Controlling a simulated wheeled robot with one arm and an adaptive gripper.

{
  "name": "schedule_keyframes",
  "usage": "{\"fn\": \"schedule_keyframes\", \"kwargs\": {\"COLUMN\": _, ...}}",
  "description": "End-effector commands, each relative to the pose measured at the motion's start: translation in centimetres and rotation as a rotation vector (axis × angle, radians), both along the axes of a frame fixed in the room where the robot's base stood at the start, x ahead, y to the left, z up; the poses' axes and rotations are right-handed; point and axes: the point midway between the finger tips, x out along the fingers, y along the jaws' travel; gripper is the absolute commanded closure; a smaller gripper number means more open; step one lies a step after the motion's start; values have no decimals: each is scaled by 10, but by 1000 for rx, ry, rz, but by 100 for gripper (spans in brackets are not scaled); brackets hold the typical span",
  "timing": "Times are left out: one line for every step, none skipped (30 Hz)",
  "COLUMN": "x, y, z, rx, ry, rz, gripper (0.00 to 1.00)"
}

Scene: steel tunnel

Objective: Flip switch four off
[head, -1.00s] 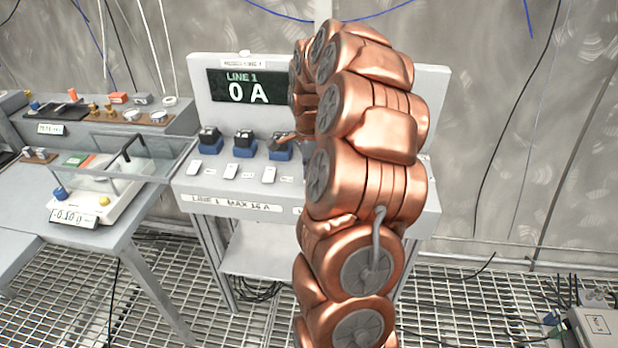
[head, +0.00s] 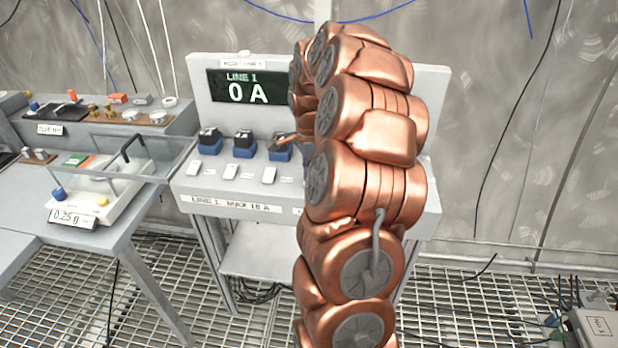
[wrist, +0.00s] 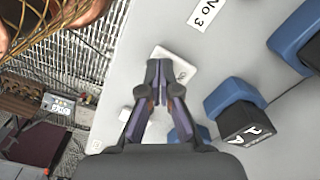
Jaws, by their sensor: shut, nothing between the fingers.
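The grey switch console (head: 190,75) shows three white rocker switches (head: 234,171) in the head view. The rest of its row is hidden behind my copper arm, so switch four cannot be made out there. In the wrist view my gripper (wrist: 160,82) has its fingers together, with nothing held. Its tips are over or against a white switch (wrist: 181,63) with a small mark on its face. A label reading No 3 (wrist: 207,12) lies beyond it. I cannot tell which number this switch has, whether the tips touch it, or its position.
The display (head: 243,90) reads LINE 1, 0 A. Blue-and-black plugs (head: 244,146) stand behind the switches; one (wrist: 236,108) is close to the right of my fingers. A bench with a scale (head: 75,218) is at the left. Open grating (head: 480,300) lies at the right.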

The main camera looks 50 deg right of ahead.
Motion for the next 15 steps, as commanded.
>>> {"fn": "schedule_keyframes", "kwargs": {"x": 0, "y": 0, "z": 3, "rx": -1, "ry": 0, "rz": 0, "gripper": 100}}
{"fn": "schedule_keyframes", "kwargs": {"x": 0, "y": 0, "z": 5, "rx": -1, "ry": 0, "rz": 0, "gripper": 100}}
{"fn": "schedule_keyframes", "kwargs": {"x": 0, "y": 0, "z": 8, "rx": -1, "ry": 0, "rz": 0, "gripper": 100}}
{"fn": "schedule_keyframes", "kwargs": {"x": 0, "y": 0, "z": 10, "rx": 0, "ry": 1, "rz": 0, "gripper": 100}}
{"fn": "schedule_keyframes", "kwargs": {"x": 0, "y": 0, "z": 12, "rx": 0, "ry": 1, "rz": 0, "gripper": 100}}
{"fn": "schedule_keyframes", "kwargs": {"x": 0, "y": 0, "z": 14, "rx": 0, "ry": 1, "rz": 0, "gripper": 100}}
{"fn": "schedule_keyframes", "kwargs": {"x": 0, "y": 0, "z": 16, "rx": 0, "ry": 1, "rz": 0, "gripper": 100}}
{"fn": "schedule_keyframes", "kwargs": {"x": 0, "y": 0, "z": 18, "rx": 0, "ry": 1, "rz": 1, "gripper": 100}}
{"fn": "schedule_keyframes", "kwargs": {"x": 0, "y": 0, "z": 21, "rx": -1, "ry": 0, "rz": 0, "gripper": 100}}
{"fn": "schedule_keyframes", "kwargs": {"x": 0, "y": 0, "z": 23, "rx": -1, "ry": 0, "rz": 0, "gripper": 100}}
{"fn": "schedule_keyframes", "kwargs": {"x": 1, "y": 0, "z": 25, "rx": -2, "ry": -1, "rz": 0, "gripper": 100}}
{"fn": "schedule_keyframes", "kwargs": {"x": 1, "y": 0, "z": 28, "rx": -2, "ry": -2, "rz": 0, "gripper": 100}}
{"fn": "schedule_keyframes", "kwargs": {"x": 1, "y": 0, "z": 30, "rx": -2, "ry": -2, "rz": 0, "gripper": 100}}
{"fn": "schedule_keyframes", "kwargs": {"x": 1, "y": 0, "z": 32, "rx": -2, "ry": -2, "rz": 0, "gripper": 100}}
{"fn": "schedule_keyframes", "kwargs": {"x": 1, "y": 0, "z": 34, "rx": -2, "ry": -2, "rz": 0, "gripper": 100}}
